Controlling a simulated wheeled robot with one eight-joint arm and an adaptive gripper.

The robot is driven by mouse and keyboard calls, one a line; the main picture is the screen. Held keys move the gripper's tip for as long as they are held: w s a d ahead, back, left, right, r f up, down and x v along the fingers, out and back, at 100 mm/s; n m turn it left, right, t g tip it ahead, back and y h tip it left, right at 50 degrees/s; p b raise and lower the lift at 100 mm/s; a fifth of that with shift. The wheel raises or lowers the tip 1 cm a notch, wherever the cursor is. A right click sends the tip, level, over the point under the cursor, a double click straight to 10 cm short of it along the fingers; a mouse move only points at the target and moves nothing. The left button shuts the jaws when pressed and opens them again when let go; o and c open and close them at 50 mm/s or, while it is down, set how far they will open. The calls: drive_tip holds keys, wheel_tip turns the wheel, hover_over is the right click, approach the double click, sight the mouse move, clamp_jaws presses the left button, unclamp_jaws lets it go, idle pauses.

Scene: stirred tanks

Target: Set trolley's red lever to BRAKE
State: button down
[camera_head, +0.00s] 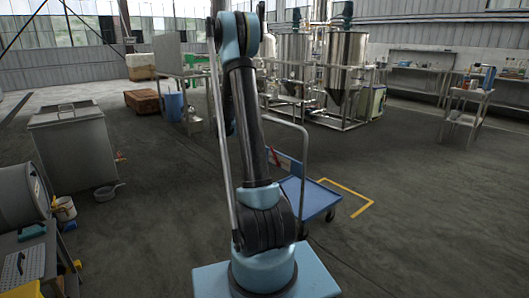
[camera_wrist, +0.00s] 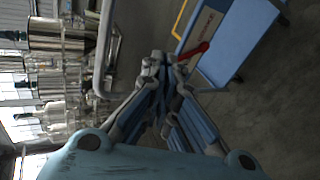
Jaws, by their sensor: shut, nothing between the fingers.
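The trolley has a flat blue deck (camera_head: 312,198) and a tall grey push handle (camera_head: 305,150); it stands on the floor just behind my arm in the head view. In the wrist view its blue body (camera_wrist: 236,38) is at the upper right. The red lever (camera_wrist: 193,51) sticks out beside a pale label plate (camera_wrist: 203,27) there. My gripper (camera_wrist: 163,58) is shut and empty, its fingertips just left of the lever in the picture; I cannot tell whether they touch it. My gripper is not visible in the head view. The label's wording is unreadable.
Yellow floor marking (camera_head: 355,205) lies right of the trolley. A grey bin (camera_head: 72,150) and a small pot (camera_head: 107,191) stand at left. Steel tanks (camera_head: 345,65) and a side table (camera_head: 468,100) are farther back. Open floor lies right of the trolley.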

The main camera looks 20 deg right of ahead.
drive_tip(key=w+d+f+n+t+h, duration=0.2)
drive_tip(key=w+f+n+h, duration=0.2)
drive_tip(key=w+f, duration=0.9)
wheel_tip(320, 180, down, 4)
drive_tip(key=shift+w+d+f+t, duration=0.2)
drive_tip(key=shift+w+d+t, duration=0.15)
drive_tip(key=shift+d+t, duration=0.05)
drive_tip(key=shift+d, duration=0.1)
drive_tip(key=x, duration=0.9)
drive_tip(key=shift+w+d, duration=0.15)
drive_tip(key=shift+d, duration=0.25)
